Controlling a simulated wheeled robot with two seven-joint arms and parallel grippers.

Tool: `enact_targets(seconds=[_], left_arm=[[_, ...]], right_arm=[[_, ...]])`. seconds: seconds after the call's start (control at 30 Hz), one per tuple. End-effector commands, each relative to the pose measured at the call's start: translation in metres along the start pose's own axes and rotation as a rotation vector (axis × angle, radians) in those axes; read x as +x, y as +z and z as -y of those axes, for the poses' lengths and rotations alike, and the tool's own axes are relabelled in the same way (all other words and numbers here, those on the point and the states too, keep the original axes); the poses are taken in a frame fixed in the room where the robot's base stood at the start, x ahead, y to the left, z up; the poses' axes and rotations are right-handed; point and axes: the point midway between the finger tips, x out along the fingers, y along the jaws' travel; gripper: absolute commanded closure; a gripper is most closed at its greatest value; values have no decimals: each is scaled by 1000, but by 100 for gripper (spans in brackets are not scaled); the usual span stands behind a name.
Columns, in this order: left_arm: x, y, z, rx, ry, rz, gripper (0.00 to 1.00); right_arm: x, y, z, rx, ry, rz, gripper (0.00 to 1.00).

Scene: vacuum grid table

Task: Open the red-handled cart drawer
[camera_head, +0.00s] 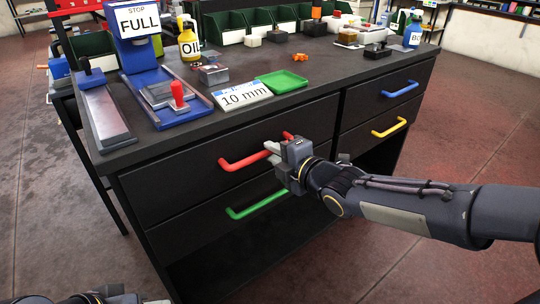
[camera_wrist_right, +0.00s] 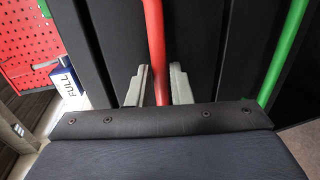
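The red handle (camera_head: 240,162) is on the upper left drawer (camera_head: 185,180) of the black cart, whose front looks flush and closed. My right gripper (camera_head: 271,152) reaches it from the right and covers part of the handle. In the right wrist view the red handle (camera_wrist_right: 156,45) runs between the two grey fingers (camera_wrist_right: 158,86), one on each side. Narrow gaps seem to show beside it, so the fingers look open around the handle. Part of my left gripper (camera_head: 105,296) shows at the bottom left edge; its fingers cannot be made out.
A green handle (camera_head: 258,205) sits on the drawer below. Blue (camera_head: 400,89) and yellow (camera_head: 389,128) handles are on the right drawers. The cart top holds a 10 mm sign (camera_head: 243,95), a green tray (camera_head: 282,80) and an oil bottle (camera_head: 189,42). The floor in front is clear.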

Motion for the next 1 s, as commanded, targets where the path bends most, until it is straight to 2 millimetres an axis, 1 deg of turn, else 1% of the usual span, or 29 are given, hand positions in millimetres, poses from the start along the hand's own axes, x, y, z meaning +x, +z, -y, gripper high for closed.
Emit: enact_targets(seconds=[0.03, 0.17, 0.47, 0.6, 0.63, 1.0], left_arm=[[2, 1, 1, 0, 0, 0, 64], [3, 2, 1, 0, 0, 0, 64], [3, 2, 1, 0, 0, 0, 64], [3, 2, 1, 0, 0, 0, 64], [3, 2, 1, 0, 0, 0, 64], [4, 2, 2, 0, 0, 0, 64]], right_arm=[[7, 0, 1, 0, -1, -1, 81], [17, 0, 1, 0, -1, 0, 81], [20, 0, 0, 2, 0, 1, 81], [20, 0, 0, 2, 0, 1, 98], [19, 0, 0, 2, 0, 1, 100], [19, 1, 1, 2, 0, 2, 100]])
